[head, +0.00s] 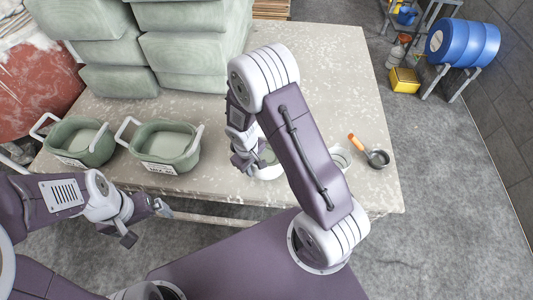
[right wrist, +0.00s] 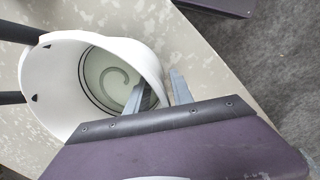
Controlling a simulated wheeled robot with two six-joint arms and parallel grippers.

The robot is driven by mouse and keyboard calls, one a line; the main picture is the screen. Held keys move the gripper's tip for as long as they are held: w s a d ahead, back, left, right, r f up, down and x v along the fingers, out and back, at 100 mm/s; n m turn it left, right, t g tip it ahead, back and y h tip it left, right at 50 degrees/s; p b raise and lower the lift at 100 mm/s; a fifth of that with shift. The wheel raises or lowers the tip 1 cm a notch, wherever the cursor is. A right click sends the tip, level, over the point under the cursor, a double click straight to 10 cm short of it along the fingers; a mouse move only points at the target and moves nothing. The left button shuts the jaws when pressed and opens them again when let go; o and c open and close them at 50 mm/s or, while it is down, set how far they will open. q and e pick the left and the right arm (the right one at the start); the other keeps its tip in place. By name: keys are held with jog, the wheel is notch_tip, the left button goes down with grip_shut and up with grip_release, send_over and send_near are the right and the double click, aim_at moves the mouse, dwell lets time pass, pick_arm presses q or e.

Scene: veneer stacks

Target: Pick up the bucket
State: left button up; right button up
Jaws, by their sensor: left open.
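The white bucket (head: 270,171) stands on the worktable, partly hidden behind my right arm in the head view. In the right wrist view the bucket (right wrist: 58,88) shows its open mouth and a pale inside with a dark spiral mark. My right gripper (head: 246,163) is at the bucket's rim. In the right wrist view, my right gripper (right wrist: 160,92) has one finger inside the bucket and one outside, with the wall between and a gap visible. I cannot tell whether either finger touches it. My left gripper (head: 143,220) is open and empty, low in front of the table.
Two green tubs (head: 163,146) with pale handles stand at the table's left, before stacked green blocks (head: 195,50).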

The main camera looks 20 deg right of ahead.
grip_shut()
dwell(1.4)
